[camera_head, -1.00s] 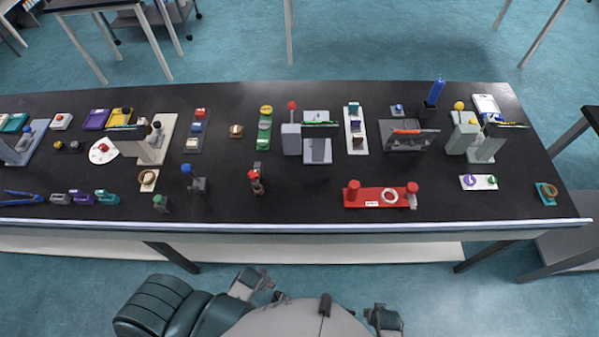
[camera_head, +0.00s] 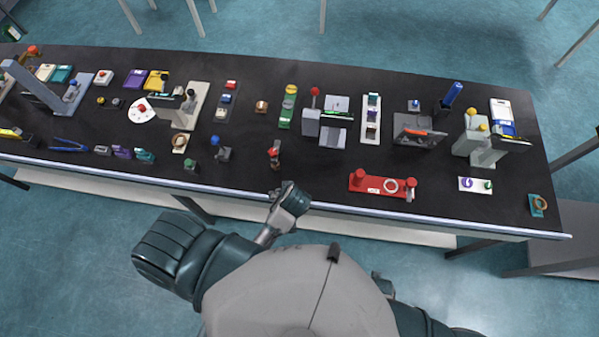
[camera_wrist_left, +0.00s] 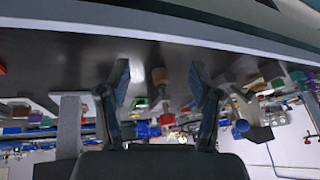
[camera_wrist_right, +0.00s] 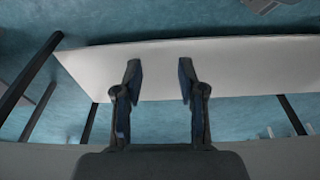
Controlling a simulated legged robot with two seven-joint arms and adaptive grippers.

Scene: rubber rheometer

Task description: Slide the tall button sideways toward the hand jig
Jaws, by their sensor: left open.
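Which item is the tall button or the hand jig is not clear from the frames. A slim upright piece with a red top (camera_head: 274,153) stands near the table's front edge. A blue-knobbed piece (camera_head: 219,148) and a small green-topped block (camera_head: 190,164) stand to its left. My left arm's hand end (camera_head: 288,194) is at the front edge, just below the red-topped piece. In the left wrist view my left gripper (camera_wrist_left: 158,80) is open and empty, with a brown-and-red piece (camera_wrist_left: 160,78) beyond its fingers. My right gripper (camera_wrist_right: 160,75) is open and empty, away from the tabletop items.
A red base with two posts and a white ring (camera_head: 365,184) lies to the right along the front. Grey fixtures (camera_head: 311,122) and small buttons line the back. Bare black table (camera_head: 315,185) lies between the red-topped piece and the red base. A white shelf (camera_wrist_right: 220,65) shows below.

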